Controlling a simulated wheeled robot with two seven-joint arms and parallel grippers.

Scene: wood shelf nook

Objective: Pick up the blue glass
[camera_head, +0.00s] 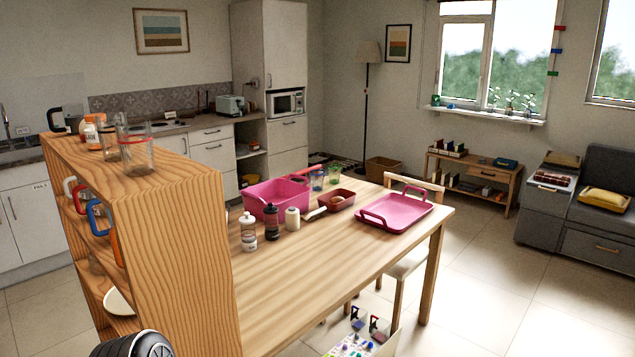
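A small clear glass with a blue-green tint (317,180) stands upright on the wooden table, at the far edge behind the pink bin. A second, greener glass (334,173) stands just to its right. Both are small in the view, so their exact colours are hard to tell. A clear glass with a red rim (135,152) stands on top of the wooden shelf unit at the left. Neither of my grippers shows; only a dark rounded part, likely of my own arm, shows at the bottom left.
The wooden shelf unit (185,235) rises at the near left, with mugs inside. On the table (320,262) are a pink bin (265,196), bottles (271,222), a small reddish pan (338,202) and a pink tray (396,211). The table's near part is clear. A chair (408,265) stands at its right.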

